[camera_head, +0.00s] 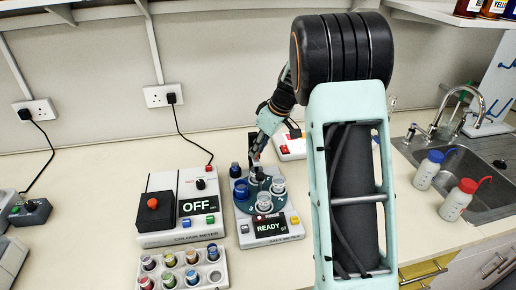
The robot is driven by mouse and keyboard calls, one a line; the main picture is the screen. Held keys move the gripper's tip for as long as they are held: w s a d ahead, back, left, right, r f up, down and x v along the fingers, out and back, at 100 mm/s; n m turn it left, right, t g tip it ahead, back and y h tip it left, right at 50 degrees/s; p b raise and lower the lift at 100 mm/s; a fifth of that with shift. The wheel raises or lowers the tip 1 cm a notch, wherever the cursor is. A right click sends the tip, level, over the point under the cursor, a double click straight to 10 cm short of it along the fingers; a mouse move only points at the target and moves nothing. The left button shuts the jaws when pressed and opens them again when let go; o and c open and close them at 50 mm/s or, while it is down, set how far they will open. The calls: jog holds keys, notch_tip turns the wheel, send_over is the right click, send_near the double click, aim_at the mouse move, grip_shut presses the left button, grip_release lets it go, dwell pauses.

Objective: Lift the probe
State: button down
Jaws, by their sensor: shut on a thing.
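The small meter (271,229) with the lit READY display stands at mid-bench. On it is a round teal turntable (246,206) carrying several small cups, one blue and others white. My gripper (256,159) reaches down behind and above the turntable's middle. It is shut on a small dark part, which looks like the probe (258,174), standing over the turntable.
The colour meter (169,224), reading OFF, stands close on the left. In front is a rack (185,273) of small coloured pots. A white device with red buttons (291,147) is behind. At right are two wash bottles (428,169) (458,200) by the sink (486,180).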

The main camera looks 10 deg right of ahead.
notch_tip(320, 180, up, 6)
jog(key=shift+f+p, duration=0.1)
jog(key=shift+p, duration=0.25)
jog(key=c, duration=2)
grip_release()
jog(key=shift+w, duration=0.1)
jog(key=shift+c, duration=0.2)
jog(key=v, duration=1.2)
